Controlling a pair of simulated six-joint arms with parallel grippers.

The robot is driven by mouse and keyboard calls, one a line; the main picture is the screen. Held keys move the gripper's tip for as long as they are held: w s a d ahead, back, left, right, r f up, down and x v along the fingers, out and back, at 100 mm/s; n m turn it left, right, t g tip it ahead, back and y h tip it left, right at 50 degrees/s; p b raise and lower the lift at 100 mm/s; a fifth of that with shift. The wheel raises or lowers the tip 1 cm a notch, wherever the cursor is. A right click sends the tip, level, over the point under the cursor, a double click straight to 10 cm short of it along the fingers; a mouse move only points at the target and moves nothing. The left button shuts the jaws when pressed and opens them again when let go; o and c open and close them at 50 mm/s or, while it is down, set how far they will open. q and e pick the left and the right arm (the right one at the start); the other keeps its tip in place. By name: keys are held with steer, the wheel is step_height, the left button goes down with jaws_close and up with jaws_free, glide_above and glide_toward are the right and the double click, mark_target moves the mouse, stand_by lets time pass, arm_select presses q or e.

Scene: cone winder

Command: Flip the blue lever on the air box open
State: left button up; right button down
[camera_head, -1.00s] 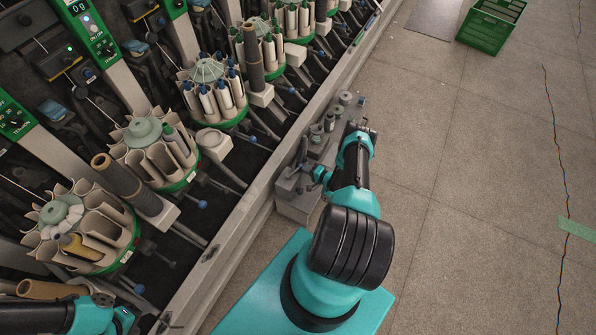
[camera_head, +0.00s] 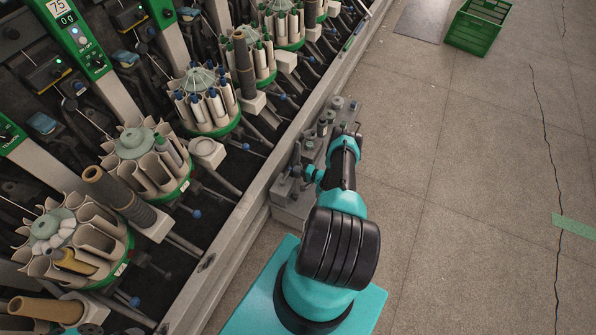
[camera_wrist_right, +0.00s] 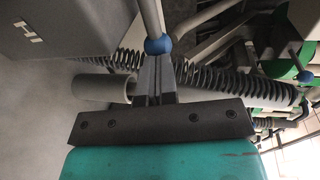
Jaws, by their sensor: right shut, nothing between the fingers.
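In the right wrist view, a blue ball knob (camera_wrist_right: 158,46) sits on the end of a thin metal rod that comes down from the top edge. It looks like the lever, but I cannot tell for sure. My right gripper (camera_wrist_right: 154,72) is shut and empty, its fingertips right by the knob; I cannot tell if they touch it. A grey box (camera_wrist_right: 60,30) with a pale mark fills the upper left. In the head view my right arm reaches over a grey unit (camera_head: 294,208) with metal fittings, hiding part of it. My left gripper is out of view.
The winding machine (camera_head: 228,238) with its cone magazines (camera_head: 135,145) runs along the left. A green crate (camera_head: 474,30) stands on open floor at the far right.

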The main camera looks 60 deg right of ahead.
steer(key=shift+w+r, duration=0.1)
steer(key=shift+w, duration=0.1)
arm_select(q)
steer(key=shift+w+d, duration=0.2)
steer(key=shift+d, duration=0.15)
arm_select(e)
steer(key=d+v, duration=0.3)
steer(key=v, duration=1.1)
steer(key=shift+w, duration=0.15)
